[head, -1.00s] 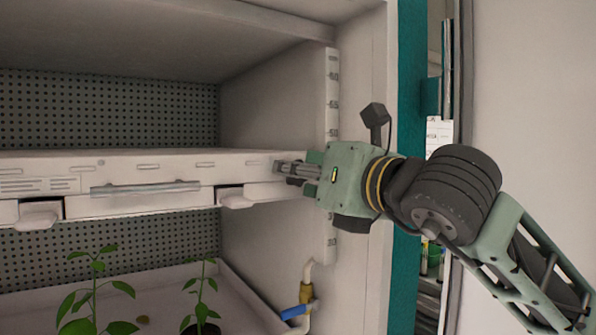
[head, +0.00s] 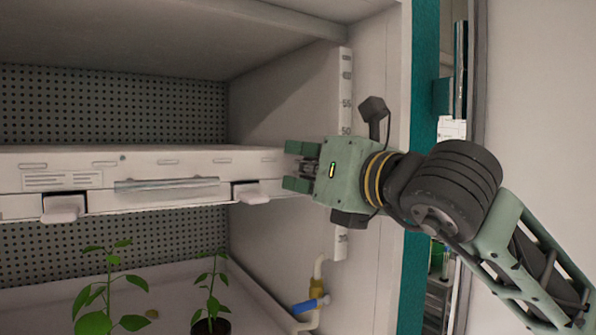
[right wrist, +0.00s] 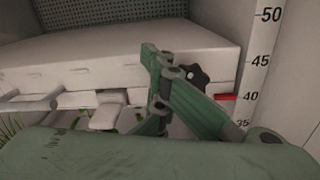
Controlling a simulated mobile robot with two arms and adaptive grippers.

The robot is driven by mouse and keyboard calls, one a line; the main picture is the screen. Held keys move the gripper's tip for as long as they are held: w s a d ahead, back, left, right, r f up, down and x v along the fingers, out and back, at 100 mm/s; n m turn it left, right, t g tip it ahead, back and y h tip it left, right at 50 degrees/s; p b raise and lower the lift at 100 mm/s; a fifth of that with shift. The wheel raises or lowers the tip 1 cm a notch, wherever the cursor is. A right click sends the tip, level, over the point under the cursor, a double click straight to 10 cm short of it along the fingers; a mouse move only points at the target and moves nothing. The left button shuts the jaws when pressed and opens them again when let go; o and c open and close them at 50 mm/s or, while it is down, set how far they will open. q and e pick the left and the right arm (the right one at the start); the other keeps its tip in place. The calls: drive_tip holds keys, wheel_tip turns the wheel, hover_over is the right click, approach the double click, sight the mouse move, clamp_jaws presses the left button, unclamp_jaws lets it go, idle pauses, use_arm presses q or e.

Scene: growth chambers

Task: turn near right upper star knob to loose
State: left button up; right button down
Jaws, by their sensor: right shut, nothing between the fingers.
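The dark star knob (right wrist: 200,75) shows in the right wrist view at the right end of the white shelf unit's front, partly covered by a finger of my right gripper. In the head view the knob is hidden behind that gripper. My right gripper (head: 298,166) is at the right end of the unit in the head view, with nothing held. In the right wrist view its green fingers (right wrist: 160,60) are beside the knob, to its left; I cannot tell whether they touch it. My left gripper is not in view.
The white shelf unit (head: 150,159) spans the chamber, with a bar handle (head: 167,188) and pale tabs (head: 252,194) on its front. A numbered scale strip (head: 343,90) runs up the right wall. Below are plants (head: 211,290) and a blue-handled valve (head: 310,305).

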drive_tip(key=shift+w+d+f+m+h, duration=0.15)
drive_tip(key=shift+w+d+f+h, duration=0.1)
drive_tip(key=shift+d, duration=0.3)
drive_tip(key=shift+w+d+f+m+h, duration=0.1)
drive_tip(key=shift+w+d+m+h, duration=0.1)
drive_tip(key=shift+d, duration=0.35)
drive_tip(key=c, duration=2.1)
unclamp_jaws()
drive_tip(key=shift+d, duration=0.1)
drive_tip(key=o, duration=0.5)
drive_tip(key=shift+w, duration=0.15)
drive_tip(key=shift+o, duration=0.6)
drive_tip(key=shift+d, duration=0.35)
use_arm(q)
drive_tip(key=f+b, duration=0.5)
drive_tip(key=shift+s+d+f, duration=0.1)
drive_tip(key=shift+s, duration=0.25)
use_arm(e)
drive_tip(key=v, duration=1)
